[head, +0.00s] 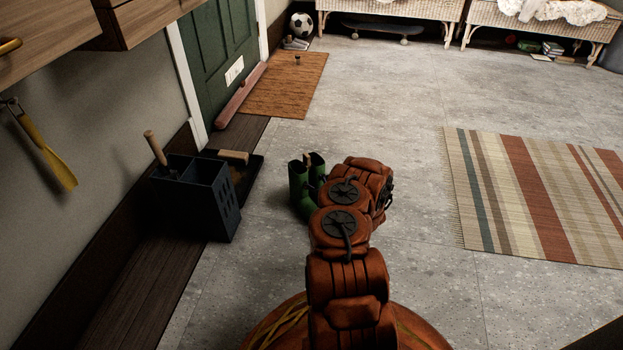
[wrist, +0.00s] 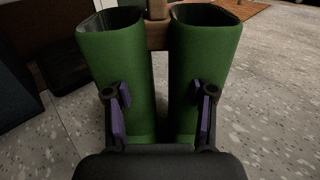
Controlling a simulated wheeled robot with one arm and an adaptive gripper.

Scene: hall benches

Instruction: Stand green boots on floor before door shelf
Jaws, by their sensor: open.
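A pair of green boots (head: 299,188) stands upright on the grey floor, partly hidden behind my arm in the head view. The wrist view shows the two boot shafts side by side, the left boot (wrist: 112,62) and the right boot (wrist: 204,65), with dark openings at the top. A brown wooden piece (wrist: 157,32) sits between the shafts near their tops. My gripper (wrist: 163,108) is open, with one purple-padded finger in front of each boot. I cannot tell whether the fingers touch them. The boots' feet are hidden by the gripper. Which surface is the door shelf is unclear.
A dark blue caddy (head: 197,197) and a black tray (head: 250,172) stand left of the boots. Beyond are a green door (head: 222,55), an orange doormat (head: 287,84) and a wooden wall unit (head: 150,20). A striped rug (head: 537,196) lies right. Grey floor between is clear.

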